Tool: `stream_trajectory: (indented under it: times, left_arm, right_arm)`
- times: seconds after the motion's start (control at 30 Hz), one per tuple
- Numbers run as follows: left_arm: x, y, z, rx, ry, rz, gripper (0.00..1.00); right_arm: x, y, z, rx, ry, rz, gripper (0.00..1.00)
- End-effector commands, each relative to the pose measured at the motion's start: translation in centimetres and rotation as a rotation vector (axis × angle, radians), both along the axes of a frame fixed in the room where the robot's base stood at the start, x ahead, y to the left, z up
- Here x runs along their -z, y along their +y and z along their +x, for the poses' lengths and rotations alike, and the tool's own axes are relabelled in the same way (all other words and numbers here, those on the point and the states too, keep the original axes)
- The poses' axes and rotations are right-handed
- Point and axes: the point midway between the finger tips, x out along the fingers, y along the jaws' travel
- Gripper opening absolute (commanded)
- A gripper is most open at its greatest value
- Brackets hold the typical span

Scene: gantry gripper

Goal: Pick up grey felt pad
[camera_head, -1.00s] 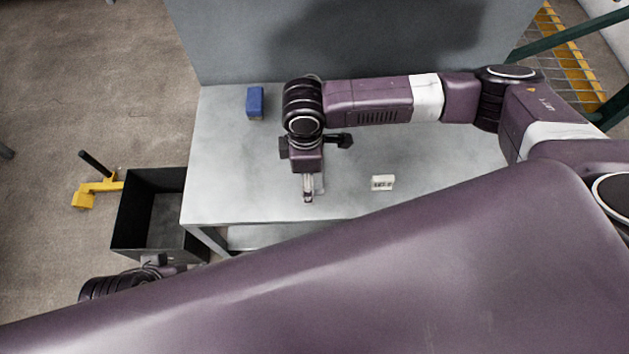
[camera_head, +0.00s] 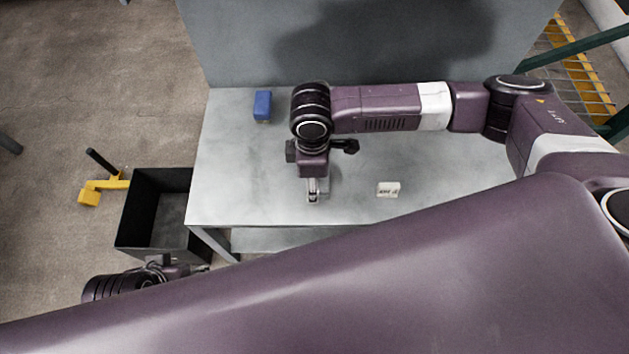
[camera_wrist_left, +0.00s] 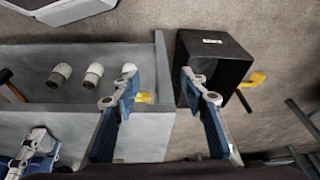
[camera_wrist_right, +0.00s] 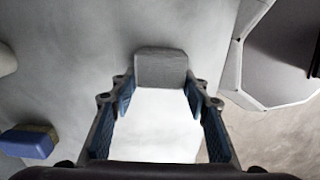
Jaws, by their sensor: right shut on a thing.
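The grey felt pad (camera_wrist_right: 160,68) shows in the right wrist view as a small grey block between the ends of my right gripper's fingers (camera_wrist_right: 160,90). The right gripper is shut on it, with the fingers held apart by its width. In the head view my right gripper (camera_head: 313,192) points down over the front left part of the table, and the pad is hard to make out there. My left gripper (camera_wrist_left: 163,85) is open and empty, with its fingers wide apart. In the head view it (camera_head: 200,268) is partly hidden near the black bin.
The grey table (camera_head: 440,165) carries a blue block (camera_head: 262,105) at the back left and a small white box (camera_head: 388,189) to the right of my gripper. A black bin (camera_head: 125,225) stands left of the table, beside a yellow piece (camera_head: 90,194). Several pale cylinders (camera_wrist_left: 94,73) show in the left wrist view.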

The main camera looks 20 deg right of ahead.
Motion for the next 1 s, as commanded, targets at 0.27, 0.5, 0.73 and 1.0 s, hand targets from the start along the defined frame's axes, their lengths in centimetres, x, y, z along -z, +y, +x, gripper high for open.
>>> stream_trajectory:
  times: [0.27,0.5,0.73,1.0]
  left_arm:
    - [-1.6,0.0,0.0,0.000,0.000,0.000,0.40]
    - [2.2,-0.3,1.1,0.002,0.025,0.000,0.40]
    - [7.8,-0.4,1.4,0.007,0.055,0.001,0.40]
    - [12.1,-0.4,0.8,0.011,0.074,0.003,0.40]
  right_arm:
    - [-4.3,0.0,0.1,0.001,-0.004,0.002,0.22]
    - [-9.4,0.0,0.2,-0.001,-0.005,0.002,0.22]
    - [-14.5,0.0,0.1,0.001,-0.003,0.001,0.22]
    - [-18.4,0.0,0.1,0.001,-0.002,0.000,0.22]
